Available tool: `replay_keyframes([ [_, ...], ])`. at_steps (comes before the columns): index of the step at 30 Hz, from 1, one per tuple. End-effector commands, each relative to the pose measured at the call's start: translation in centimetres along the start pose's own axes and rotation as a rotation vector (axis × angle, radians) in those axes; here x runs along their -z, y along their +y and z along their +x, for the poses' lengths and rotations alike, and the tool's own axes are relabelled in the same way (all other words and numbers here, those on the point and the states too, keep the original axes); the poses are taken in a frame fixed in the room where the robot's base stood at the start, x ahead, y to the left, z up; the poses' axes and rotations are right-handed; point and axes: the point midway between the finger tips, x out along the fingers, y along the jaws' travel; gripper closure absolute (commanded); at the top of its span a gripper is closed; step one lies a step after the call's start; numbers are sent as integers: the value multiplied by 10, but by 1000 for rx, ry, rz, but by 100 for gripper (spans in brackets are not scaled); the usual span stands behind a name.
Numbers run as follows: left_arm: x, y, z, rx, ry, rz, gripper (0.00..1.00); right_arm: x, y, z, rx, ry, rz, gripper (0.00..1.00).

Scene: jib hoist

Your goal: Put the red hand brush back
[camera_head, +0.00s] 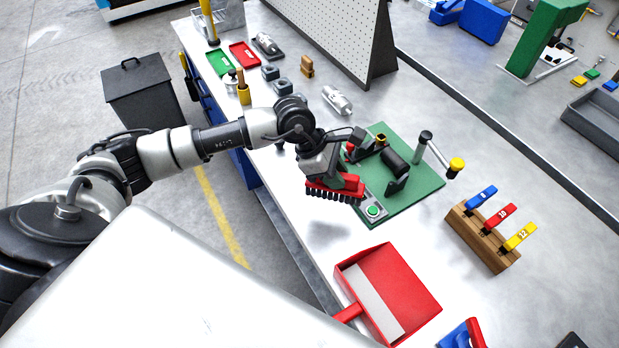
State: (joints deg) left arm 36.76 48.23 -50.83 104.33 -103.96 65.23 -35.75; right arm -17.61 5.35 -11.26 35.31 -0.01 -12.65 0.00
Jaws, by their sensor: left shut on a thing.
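The red hand brush (345,190) has a red body and dark bristles pointing down. My left gripper (328,176) is shut on it and holds it above the workbench, with its shadow on the bench top below. The brush is in front of the near left edge of the green hoist board and hides part of it. A red dustpan (398,287) lies on the bench at the lower middle, with its handle toward the left edge, apart from the brush. My right gripper is not in view.
A green board (422,193) carries a small hoist with a crank (440,155). A wooden block (482,238) holds blue, red and yellow tagged tools. Metal parts, small trays and a pegboard (340,30) stand farther back. Bench around the dustpan is mostly clear.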

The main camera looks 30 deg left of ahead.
Motion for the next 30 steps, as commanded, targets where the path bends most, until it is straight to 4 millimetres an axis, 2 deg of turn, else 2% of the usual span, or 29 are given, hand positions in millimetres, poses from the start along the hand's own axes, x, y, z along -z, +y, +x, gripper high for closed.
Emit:
replay_keyframes([
  [1,14,3,-5,0,4,-9,100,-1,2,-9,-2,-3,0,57],
  [3,30,6,-4,0,3,-7,100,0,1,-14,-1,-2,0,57],
  [9,59,12,-3,0,0,-1,100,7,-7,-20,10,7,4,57],
  [13,66,13,2,1,-1,-1,100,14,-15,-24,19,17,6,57],
  [21,84,13,31,0,-2,-1,100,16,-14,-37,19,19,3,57],
  [30,86,13,34,-1,-1,2,100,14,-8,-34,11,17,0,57],
])
